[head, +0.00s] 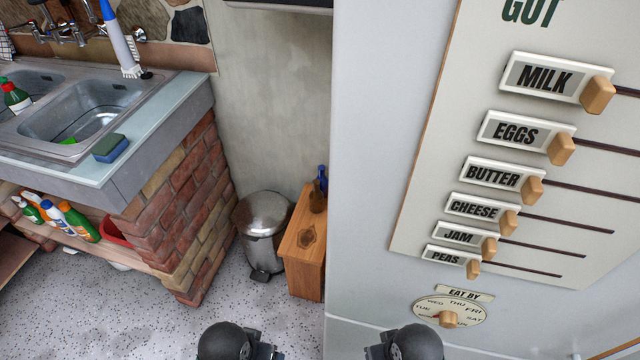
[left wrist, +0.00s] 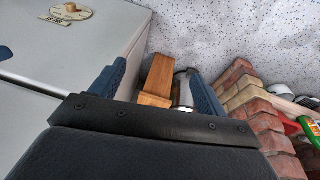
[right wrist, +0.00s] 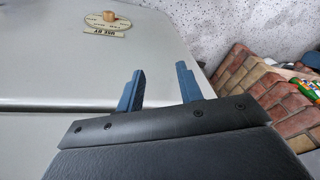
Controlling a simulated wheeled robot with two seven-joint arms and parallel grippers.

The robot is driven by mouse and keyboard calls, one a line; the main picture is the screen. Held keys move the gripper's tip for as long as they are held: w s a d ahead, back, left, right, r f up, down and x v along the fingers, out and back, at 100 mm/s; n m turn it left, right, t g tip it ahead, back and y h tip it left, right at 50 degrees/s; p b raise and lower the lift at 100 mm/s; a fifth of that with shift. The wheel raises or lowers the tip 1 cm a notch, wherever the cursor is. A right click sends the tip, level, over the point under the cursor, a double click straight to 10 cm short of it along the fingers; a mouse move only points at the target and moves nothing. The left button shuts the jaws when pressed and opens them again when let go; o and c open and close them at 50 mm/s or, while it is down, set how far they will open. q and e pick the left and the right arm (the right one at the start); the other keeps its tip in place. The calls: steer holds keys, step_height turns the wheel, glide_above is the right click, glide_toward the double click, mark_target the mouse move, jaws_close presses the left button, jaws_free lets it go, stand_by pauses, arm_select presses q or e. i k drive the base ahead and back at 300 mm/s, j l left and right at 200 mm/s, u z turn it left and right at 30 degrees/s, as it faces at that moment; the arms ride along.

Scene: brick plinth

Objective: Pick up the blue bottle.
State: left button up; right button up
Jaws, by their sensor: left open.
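A small dark blue bottle (head: 322,178) stands at the back of a narrow wooden cabinet (head: 303,238), in the gap beside the fridge. A brown bottle (head: 317,198) stands in front of it and hides part of it. I cannot make out the blue bottle in either wrist view. My left gripper (left wrist: 157,70) is open and empty; the wooden cabinet (left wrist: 157,80) shows beyond its fingers. My right gripper (right wrist: 160,68) is open and empty, with the fridge side and floor beyond it. In the head view both arms show only at the bottom edge, well short of the cabinet.
The large pale fridge (head: 365,150) with its food board (head: 450,220) fills the right side. A metal pedal bin (head: 262,225) stands left of the cabinet. A brick plinth (head: 185,215) carries the sink (head: 90,110). Speckled floor (head: 150,310) lies open in front.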

mark_target(324, 180)
steer(key=j+z, duration=0.9)
steer(key=j, duration=0.15)
steer(key=j+z, duration=0.45)
steer(key=k+j, duration=0.05)
steer(key=j, duration=0.05)
